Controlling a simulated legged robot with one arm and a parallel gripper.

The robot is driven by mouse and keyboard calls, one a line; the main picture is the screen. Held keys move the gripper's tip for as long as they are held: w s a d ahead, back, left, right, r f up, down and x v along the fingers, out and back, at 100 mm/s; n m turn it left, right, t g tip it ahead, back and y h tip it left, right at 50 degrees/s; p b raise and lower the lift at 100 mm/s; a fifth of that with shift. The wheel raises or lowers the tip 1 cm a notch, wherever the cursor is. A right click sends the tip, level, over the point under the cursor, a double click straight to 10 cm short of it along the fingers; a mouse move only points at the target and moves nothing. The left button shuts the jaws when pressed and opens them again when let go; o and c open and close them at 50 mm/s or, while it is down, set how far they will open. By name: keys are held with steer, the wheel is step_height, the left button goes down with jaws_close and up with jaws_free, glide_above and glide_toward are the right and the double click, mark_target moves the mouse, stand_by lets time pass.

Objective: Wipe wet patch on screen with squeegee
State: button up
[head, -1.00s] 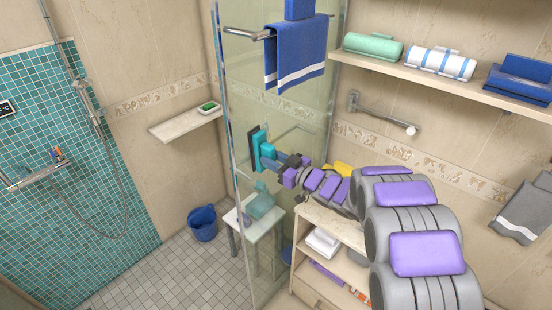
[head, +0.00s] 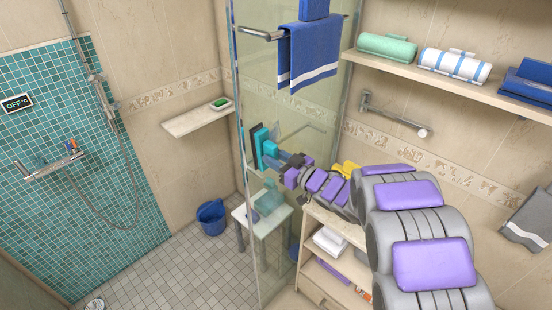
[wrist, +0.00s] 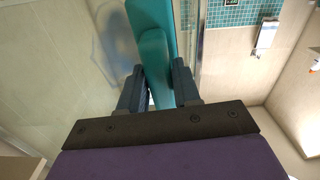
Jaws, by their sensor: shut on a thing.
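The glass screen (head: 290,220) stands upright in the middle of the head view. My gripper (head: 290,160) is shut on the handle of a teal squeegee (head: 269,154) and holds it beside the screen. The squeegee's head is upright close to the glass; I cannot tell whether it touches. In the wrist view my gripper (wrist: 158,88) grips the teal squeegee (wrist: 152,35), which runs up out of the frame. A faint bluish wet patch (wrist: 112,38) shows on the glass left of the squeegee there.
A blue towel (head: 308,60) hangs on a rail at the screen's top. A shelf (head: 430,75) with rolled towels is upper right. A low shelf unit (head: 330,217) stands below my arm. A stool (head: 250,232) and blue bucket (head: 211,217) stand behind and left.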

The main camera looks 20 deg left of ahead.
mark_target(277, 149)
steer(key=shift+w+d+p, duration=2)
steer(key=shift+w+p, duration=2.25)
steer(key=shift+w, duration=0.8)
steer(key=shift+s+a+r+b, duration=0.3)
steer(key=shift+s+a, duration=0.4)
steer(key=shift+s, duration=1)
steer(key=shift+s+a+r+b, duration=0.25)
steer(key=shift+s+a, duration=0.45)
steer(key=shift+s, duration=0.95)
steer(key=shift+s+a+r+b, duration=0.3)
steer(key=shift+s+a, duration=0.4)
steer(key=shift+s, duration=1)
steer(key=shift+r+p, duration=0.75)
steer(key=shift+r, duration=0.25)
steer(key=w+d+p, duration=0.4)
steer(key=w+p, duration=0.1)
steer(key=w, duration=0.5)
